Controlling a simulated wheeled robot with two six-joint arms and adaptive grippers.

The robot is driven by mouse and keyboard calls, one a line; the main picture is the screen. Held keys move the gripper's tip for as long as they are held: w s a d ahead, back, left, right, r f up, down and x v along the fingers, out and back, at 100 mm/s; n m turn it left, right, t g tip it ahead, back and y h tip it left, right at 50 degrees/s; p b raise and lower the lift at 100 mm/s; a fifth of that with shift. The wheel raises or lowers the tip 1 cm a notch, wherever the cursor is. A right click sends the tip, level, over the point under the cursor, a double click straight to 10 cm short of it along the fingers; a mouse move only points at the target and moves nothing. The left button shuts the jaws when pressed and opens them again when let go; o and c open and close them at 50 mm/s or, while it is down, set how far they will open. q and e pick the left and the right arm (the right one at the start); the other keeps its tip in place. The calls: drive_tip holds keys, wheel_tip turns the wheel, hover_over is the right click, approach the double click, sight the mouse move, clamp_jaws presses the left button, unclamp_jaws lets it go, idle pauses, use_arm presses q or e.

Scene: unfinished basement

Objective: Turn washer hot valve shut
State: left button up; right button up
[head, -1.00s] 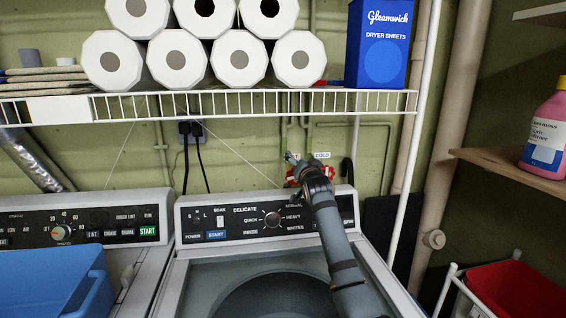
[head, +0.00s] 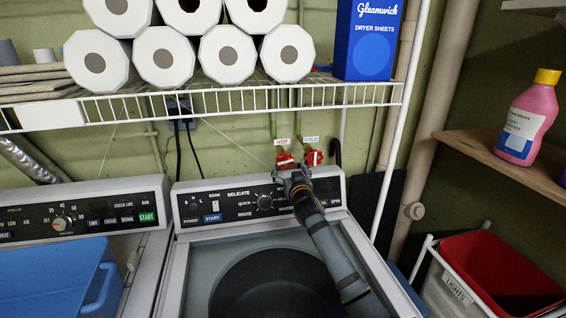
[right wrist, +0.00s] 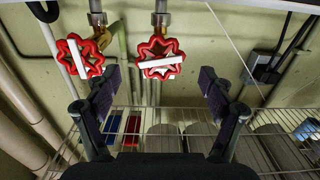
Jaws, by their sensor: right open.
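The red hot valve (head: 285,160) is on the wall behind the washer, under a HOT label (head: 282,142). The similar red cold valve (head: 313,158) is just right of it, under a COLD label (head: 310,140). My right gripper (head: 291,176) is open, just in front of and below the hot valve, partly covering its lower edge. In the right wrist view, which is upside down, the hot valve (right wrist: 161,60) shows between the spread fingers (right wrist: 159,80), apart from them. Its white bar lies slightly tilted. The cold valve (right wrist: 79,58) is outside the left finger. My left gripper is out of view.
The washer (head: 200,246) has its control panel just below the valves. A white wire shelf (head: 240,100) with paper rolls (head: 165,56) and a dryer sheets box (head: 367,38) hangs above. A dryer (head: 146,262) with a blue bin (head: 60,275) stands left. Plug cords hang left of the valves.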

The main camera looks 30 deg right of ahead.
sight(286, 164)
drive_tip(key=b+x, duration=0.1)
drive_tip(key=x, duration=0.4)
drive_tip(key=shift+w+f, duration=0.1)
drive_tip(key=shift+w+d+b, duration=0.15)
drive_tip(key=shift+w+b, duration=0.15)
drive_tip(key=shift+w, duration=0.3)
drive_tip(key=c, duration=1.1)
drive_tip(key=m+b, duration=0.1)
drive_tip(key=b, duration=0.1)
drive_tip(key=shift+f+m+b, duration=0.15)
drive_tip(key=shift+m+b, duration=0.15)
drive_tip(key=shift+b, duration=0.05)
drive_tip(key=shift+c, duration=0.3)
drive_tip(key=shift+m, duration=0.3)
drive_tip(key=shift+r, duration=0.3)
drive_tip(key=o, duration=1.2)
drive_tip(key=shift+c, duration=0.2)
